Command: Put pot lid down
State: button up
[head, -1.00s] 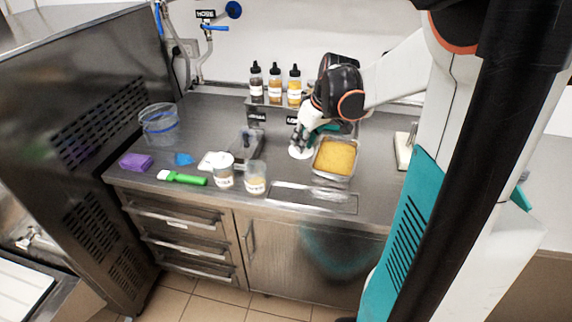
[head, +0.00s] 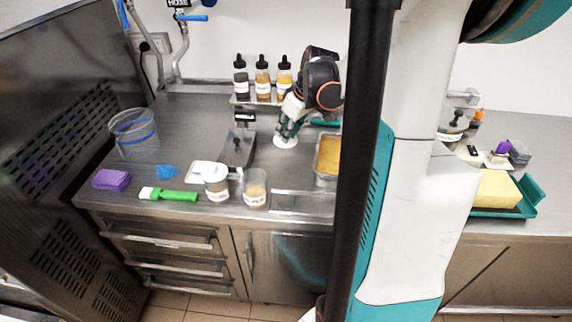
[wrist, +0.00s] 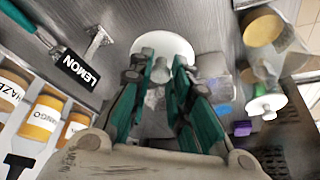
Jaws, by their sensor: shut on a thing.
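The pot lid (head: 285,142) is a white round disc with a small knob. My gripper (head: 288,128) is shut on the knob from above. In the wrist view the lid (wrist: 178,46) lies just beyond my gripper (wrist: 161,75), with both fingers at the knob. The lid is low over the counter, left of the yellow-filled pan; I cannot tell whether it touches the surface. A clear cup with tan contents (head: 255,190) stands open near the front edge.
A metal pan (head: 327,160) is partly hidden by my column. Sauce bottles (head: 262,80) stand in a rack behind. A clear bucket (head: 134,133), purple sponge (head: 111,180), blue piece (head: 167,171) and green-handled brush (head: 169,194) are left. Some bare counter lies in front of the lid.

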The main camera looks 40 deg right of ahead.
notch_tip(320, 180, down, 12)
jog(key=b, duration=0.3)
jog(key=shift+s+r+b, duration=0.1)
jog(key=shift+b, duration=0.2)
jog(key=o, duration=0.8)
jog(key=shift+c, duration=0.2)
jog(key=p+v, duration=0.4)
jog(key=v, duration=0.8)
